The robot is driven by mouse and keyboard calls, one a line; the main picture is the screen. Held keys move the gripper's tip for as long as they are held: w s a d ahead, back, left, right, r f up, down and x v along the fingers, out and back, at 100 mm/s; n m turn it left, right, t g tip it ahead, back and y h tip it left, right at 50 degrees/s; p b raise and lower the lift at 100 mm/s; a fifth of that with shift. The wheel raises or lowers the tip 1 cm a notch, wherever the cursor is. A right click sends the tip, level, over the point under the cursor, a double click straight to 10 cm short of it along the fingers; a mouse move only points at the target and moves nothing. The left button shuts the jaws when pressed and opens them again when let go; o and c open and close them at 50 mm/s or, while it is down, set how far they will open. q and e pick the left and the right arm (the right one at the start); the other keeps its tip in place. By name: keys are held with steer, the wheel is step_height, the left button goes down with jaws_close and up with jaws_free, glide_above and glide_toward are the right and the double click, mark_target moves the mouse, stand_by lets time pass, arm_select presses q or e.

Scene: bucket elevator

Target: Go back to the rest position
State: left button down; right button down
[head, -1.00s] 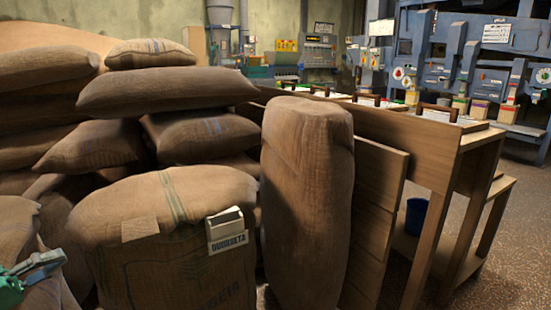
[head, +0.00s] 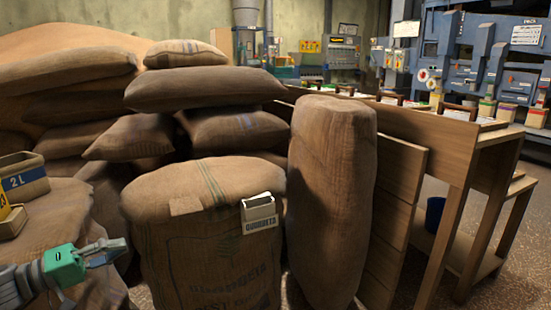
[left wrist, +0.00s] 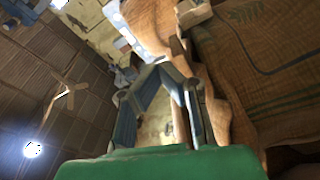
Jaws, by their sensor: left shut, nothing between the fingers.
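My left gripper (head: 122,248) is at the lower left of the head view, on a grey arm with a green body. Its fingers point right and are shut, with nothing between them. It is in front of the burlap sacks, near the left side of the upright printed sack (head: 210,245). I cannot tell the exact gap. In the left wrist view the green body fills the bottom edge and the grey fingers (left wrist: 160,68) come together above it. Burlap fills the right of that view. My right gripper is not in view.
A tall sack (head: 332,200) leans by the wooden bench (head: 480,160). A 2 L measuring box (head: 24,180) rests on sacks at the left. Sacks are piled behind. Blue machinery (head: 480,60) stands at the back right.

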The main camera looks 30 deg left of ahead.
arm_select(q)
steer(key=w+d+f+m+g, duration=0.1)
steer(key=d+f+g, duration=0.25)
steer(key=d, duration=0.45)
steer(key=w+d+f+m+g+h, duration=0.1)
steer(key=w+d+f+g, duration=0.15)
steer(key=d+f, duration=0.4)
steer(key=w+d+f+m+g, duration=0.15)
steer(key=d+g, duration=0.25)
steer(key=d, duration=0.5)
steer(key=s+d+f+m+g+y, duration=0.2)
steer(key=s+d+f+g+y, duration=0.35)
steer(key=s+f, duration=0.75)
steer(key=s+a+f+m+y, duration=0.3)
steer(key=s+a+m+y, duration=0.1)
steer(key=s, duration=0.2)
step_height(320, 180, up, 18)
steer(key=p, duration=1.8)
steer(key=shift+a, duration=0.25)
